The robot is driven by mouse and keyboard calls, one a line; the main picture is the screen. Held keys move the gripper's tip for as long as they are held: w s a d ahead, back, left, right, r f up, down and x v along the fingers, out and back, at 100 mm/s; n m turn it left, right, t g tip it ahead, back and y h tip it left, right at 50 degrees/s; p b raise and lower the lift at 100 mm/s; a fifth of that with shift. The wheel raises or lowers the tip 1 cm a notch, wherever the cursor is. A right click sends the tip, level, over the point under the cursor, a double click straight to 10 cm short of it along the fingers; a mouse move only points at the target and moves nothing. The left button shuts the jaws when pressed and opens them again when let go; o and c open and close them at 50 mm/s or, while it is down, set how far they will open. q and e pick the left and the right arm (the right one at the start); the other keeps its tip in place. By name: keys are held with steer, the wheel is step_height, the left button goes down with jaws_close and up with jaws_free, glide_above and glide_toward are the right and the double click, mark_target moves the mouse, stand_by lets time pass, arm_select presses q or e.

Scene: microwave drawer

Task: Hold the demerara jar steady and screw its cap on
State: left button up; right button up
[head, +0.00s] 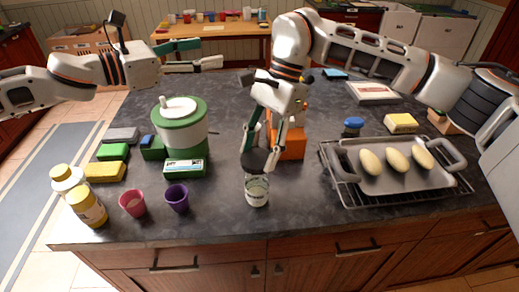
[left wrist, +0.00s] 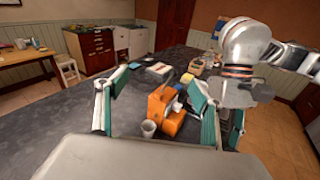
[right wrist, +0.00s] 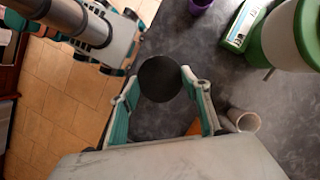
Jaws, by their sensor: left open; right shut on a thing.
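The demerara jar (head: 257,190) stands upright near the counter's front edge, pale with a printed label. My right gripper (head: 256,150) points down from above, shut on the cap with a finger on either side. My left gripper (head: 211,52) is open and empty, well back to the upper left, away from the jar. Its spread fingers show in the left wrist view (left wrist: 160,105).
Pink (head: 133,203) and purple (head: 177,198) cups stand left of the jar, with yellow-capped bottles (head: 88,207) further left. A green-white canister (head: 181,130) and an orange object (head: 292,142) stand behind. A tray (head: 375,181) on a rack is right. Counter beside the jar is clear.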

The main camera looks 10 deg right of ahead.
arm_select(q)
steer(key=s+d+f+m+g, duration=0.1)
steer(key=s+f+g, duration=0.15)
steer(key=f, duration=0.45)
steer(key=s+d+f+m+g, duration=0.1)
steer(key=s+f+m+g, duration=0.1)
steer(key=s+f, duration=0.35)
steer(key=m+g+y, duration=0.2)
steer(key=g, duration=0.2)
glide_toward(253, 190)
steer(key=w+f, duration=0.3)
steer(key=shift+d+f, duration=0.2)
steer(key=shift+d, duration=0.05)
steer(key=shift+x, duration=4.9)
steer(key=shift+a+f, duration=0.1)
steer(key=shift+f, duration=0.05)
steer(key=c, duration=1.1)
steer(key=shift+c, duration=0.2)
